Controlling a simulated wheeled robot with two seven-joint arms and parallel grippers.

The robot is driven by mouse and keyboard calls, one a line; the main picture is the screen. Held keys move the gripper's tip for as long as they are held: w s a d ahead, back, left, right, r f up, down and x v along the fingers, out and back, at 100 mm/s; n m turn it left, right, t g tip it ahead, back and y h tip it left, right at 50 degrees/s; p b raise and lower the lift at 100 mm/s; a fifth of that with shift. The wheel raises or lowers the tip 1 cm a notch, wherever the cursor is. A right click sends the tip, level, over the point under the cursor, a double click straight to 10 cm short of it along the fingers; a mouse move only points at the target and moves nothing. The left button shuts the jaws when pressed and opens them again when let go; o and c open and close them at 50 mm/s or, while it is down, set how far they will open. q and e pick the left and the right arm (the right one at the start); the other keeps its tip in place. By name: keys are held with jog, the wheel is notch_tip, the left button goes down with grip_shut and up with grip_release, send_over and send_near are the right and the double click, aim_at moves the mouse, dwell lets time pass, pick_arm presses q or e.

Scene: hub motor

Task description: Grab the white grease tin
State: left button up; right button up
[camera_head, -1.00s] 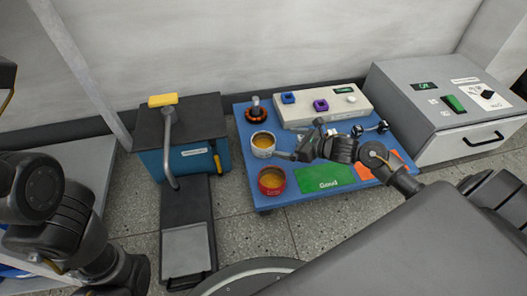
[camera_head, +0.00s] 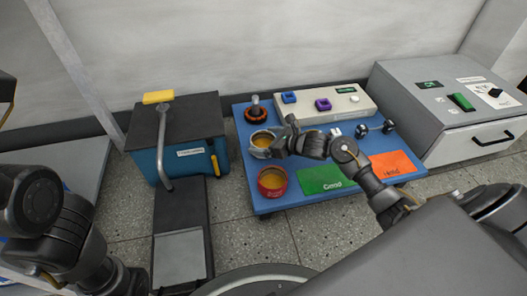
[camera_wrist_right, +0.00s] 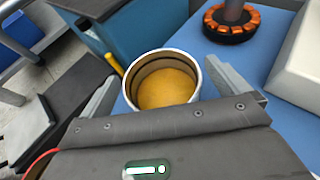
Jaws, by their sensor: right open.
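The white grease tin (camera_head: 262,142) stands upright on the blue table, with yellow-orange grease inside. My right gripper (camera_head: 272,146) is at the tin's right side in the head view and hides part of it. In the right wrist view the tin (camera_wrist_right: 163,82) sits between the two spread fingers of the right gripper (camera_wrist_right: 160,90), with a gap showing on the finger sides. Whether a finger touches it cannot be told. A red tin (camera_head: 272,182) with similar grease stands in front of it. My left arm is at the left edge; its gripper is not visible.
The blue table (camera_head: 270,204) also holds a copper-wound stator (camera_head: 256,113), a beige fixture (camera_head: 318,104), a green mat (camera_head: 322,179) and an orange mat (camera_head: 393,164). A blue-and-black press (camera_head: 190,150) stands left, a grey cabinet (camera_head: 455,110) right.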

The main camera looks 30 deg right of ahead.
jog(key=shift+w+a+f, duration=0.15)
jog(key=shift+w+a, duration=0.05)
jog(key=shift+w, duration=0.2)
jog(key=c, duration=1)
jog(key=shift+c, duration=0.2)
jog(key=shift+r, duration=0.2)
